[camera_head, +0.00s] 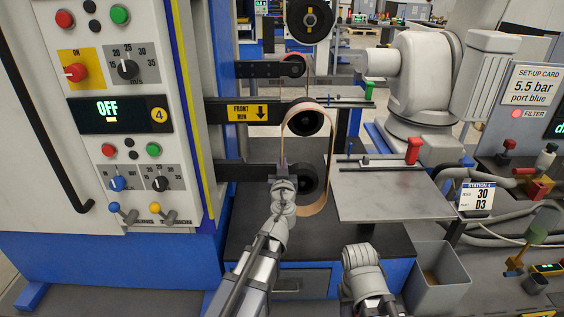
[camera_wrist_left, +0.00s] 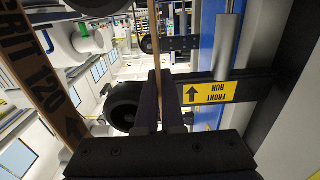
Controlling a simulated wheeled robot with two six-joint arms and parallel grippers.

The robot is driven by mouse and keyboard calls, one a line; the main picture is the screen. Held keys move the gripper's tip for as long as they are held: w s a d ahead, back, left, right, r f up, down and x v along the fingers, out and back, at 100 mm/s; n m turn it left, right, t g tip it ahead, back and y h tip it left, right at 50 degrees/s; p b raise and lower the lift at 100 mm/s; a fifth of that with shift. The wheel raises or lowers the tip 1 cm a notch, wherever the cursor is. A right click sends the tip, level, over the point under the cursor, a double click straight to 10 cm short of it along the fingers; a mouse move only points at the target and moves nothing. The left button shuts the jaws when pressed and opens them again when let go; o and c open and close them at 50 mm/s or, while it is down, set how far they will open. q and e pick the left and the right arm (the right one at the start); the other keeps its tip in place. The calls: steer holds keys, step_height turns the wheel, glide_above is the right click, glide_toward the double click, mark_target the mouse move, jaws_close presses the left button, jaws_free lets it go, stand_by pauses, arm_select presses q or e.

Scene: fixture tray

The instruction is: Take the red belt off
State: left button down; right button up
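The belt (camera_head: 329,165) is reddish tan and looped upright around an upper black roller (camera_head: 305,122) and a lower black roller (camera_head: 307,179). In the left wrist view its broad strand (camera_wrist_left: 40,75) reads "GRIT 120" with an arrow. Its other strand (camera_wrist_left: 155,35) runs edge-on down between the fingers of my left gripper (camera_wrist_left: 160,85), which look closed on it. In the head view my left gripper (camera_head: 283,172) is at the belt's left strand, beside the lower roller. My right wrist (camera_head: 361,257) is low, right of the belt; its fingers are hidden.
A yellow "FRONT RUN" label (camera_head: 247,112) is on a bar left of the upper roller. A grey plate (camera_head: 390,193) with a red-knobbed clamp (camera_head: 413,150) lies right of the belt. A grey bin (camera_head: 437,278) stands below it. The control panel display (camera_head: 112,112) reads OFF.

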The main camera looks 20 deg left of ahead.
arm_select(q)
steer(key=v, duration=0.4)
stand_by(0.4)
steer(key=shift+s, duration=0.1)
